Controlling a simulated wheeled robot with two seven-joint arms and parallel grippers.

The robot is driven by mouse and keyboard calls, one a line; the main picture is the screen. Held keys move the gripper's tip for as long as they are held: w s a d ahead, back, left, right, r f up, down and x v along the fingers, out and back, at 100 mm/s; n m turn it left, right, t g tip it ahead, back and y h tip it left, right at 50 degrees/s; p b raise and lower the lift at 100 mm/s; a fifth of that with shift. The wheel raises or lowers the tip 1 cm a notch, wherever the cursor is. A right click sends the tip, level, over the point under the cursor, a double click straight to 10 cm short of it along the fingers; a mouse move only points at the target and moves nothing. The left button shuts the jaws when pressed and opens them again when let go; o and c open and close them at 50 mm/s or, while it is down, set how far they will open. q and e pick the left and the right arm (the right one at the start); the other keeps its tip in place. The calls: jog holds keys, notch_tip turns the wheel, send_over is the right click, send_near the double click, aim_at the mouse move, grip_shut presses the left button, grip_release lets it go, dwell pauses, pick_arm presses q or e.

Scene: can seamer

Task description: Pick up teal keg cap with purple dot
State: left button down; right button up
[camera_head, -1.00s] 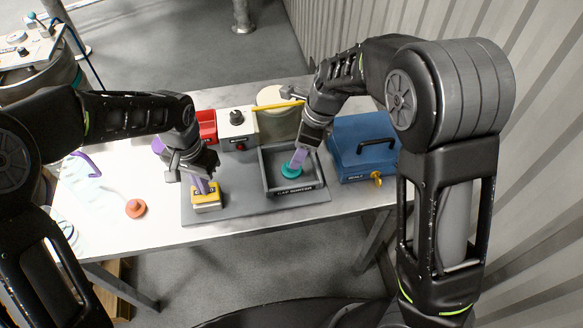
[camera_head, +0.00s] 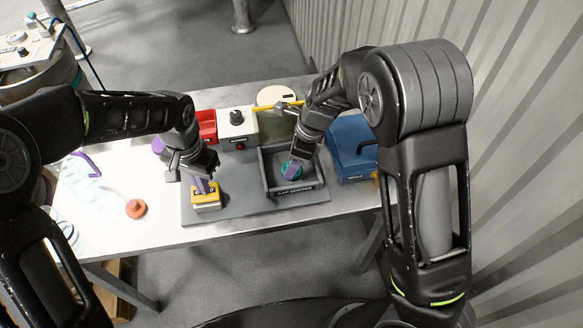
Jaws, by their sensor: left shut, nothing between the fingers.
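The teal keg cap (camera_head: 291,172) lies in the grey tray marked CAP SORTER (camera_head: 294,190). My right gripper (camera_head: 289,170) reaches down into the tray, its purple fingers over the cap. The fingers and wrist hide part of the cap, and no purple dot can be told on it. Whether the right fingers are closed on the cap cannot be seen. My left gripper (camera_head: 203,190) points down at the top of a yellow block (camera_head: 207,202) on the grey base; its purple fingers are shut and empty.
A blue box (camera_head: 350,150) with a black handle stands right of the tray. Behind are a white box with a black knob (camera_head: 237,120) and a red bin (camera_head: 206,125). An orange-red cap (camera_head: 136,208) lies on the left table, where there is free room.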

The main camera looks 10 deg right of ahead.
jog(key=shift+c, duration=0.4)
grip_shut()
dwell(0.4)
notch_tip(320, 180, up, 10)
dwell(0.3)
dwell(0.6)
jog(key=shift+r, duration=2.45)
